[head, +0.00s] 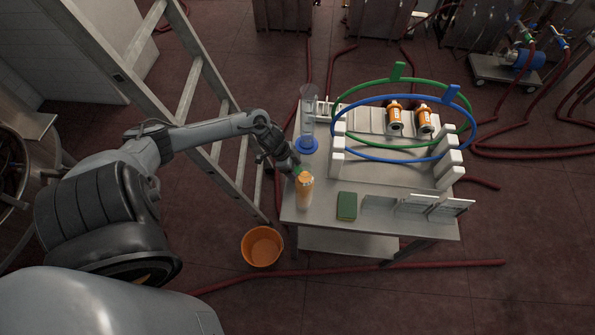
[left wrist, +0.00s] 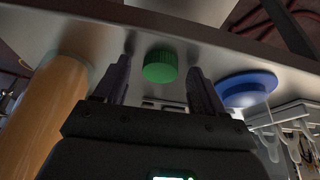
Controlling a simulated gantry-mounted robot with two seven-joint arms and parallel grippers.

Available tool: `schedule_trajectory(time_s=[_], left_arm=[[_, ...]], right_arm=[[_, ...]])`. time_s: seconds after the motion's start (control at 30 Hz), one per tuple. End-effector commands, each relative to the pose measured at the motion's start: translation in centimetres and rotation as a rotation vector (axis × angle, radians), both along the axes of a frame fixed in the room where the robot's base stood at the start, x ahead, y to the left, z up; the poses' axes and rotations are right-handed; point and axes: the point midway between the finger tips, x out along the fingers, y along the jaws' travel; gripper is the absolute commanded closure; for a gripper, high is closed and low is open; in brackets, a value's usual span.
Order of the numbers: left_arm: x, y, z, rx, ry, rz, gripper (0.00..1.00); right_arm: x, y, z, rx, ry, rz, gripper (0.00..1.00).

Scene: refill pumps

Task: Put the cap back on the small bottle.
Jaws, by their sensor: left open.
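The small bottle (head: 305,193) is orange and stands upright near the table's left front edge; it fills the left side of the left wrist view (left wrist: 48,118). The green cap (left wrist: 160,66) is ribbed and sits apart from the bottle on the table. In the head view only a speck of green shows by my fingertips. My left gripper (head: 294,167) is open, just behind the bottle. In the left wrist view its fingers (left wrist: 157,85) stand on either side of the cap, and I cannot tell whether they touch it. My right gripper is not in view.
A clear cylinder on a blue base (head: 307,145) stands behind my gripper. A green box-like block (head: 347,206) lies to the bottle's right. An orange bucket (head: 262,246) is on the floor.

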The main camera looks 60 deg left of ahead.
Motion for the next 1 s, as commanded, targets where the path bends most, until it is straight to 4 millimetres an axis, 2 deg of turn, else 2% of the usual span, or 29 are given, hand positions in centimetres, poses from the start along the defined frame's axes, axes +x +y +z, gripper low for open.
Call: schedule_trajectory(time_s=[0.07, 0.4, 0.47, 0.8, 1.0], left_arm=[[0.0, 0.0, 0.0, 0.000, 0.000, 0.000, 0.30], [0.0, 0.0, 0.0, 0.000, 0.000, 0.000, 0.81], [0.0, 0.0, 0.0, 0.000, 0.000, 0.000, 0.88], [0.0, 0.0, 0.2, 0.000, 0.000, 0.000, 0.89], [0.0, 0.0, 2.1, 0.001, -0.002, -0.002, 0.89]], right_arm=[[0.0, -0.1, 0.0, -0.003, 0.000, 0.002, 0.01], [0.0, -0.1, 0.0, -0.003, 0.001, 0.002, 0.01], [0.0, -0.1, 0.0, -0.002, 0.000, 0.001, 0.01], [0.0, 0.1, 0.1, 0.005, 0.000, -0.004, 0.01], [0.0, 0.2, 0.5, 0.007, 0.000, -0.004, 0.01]])
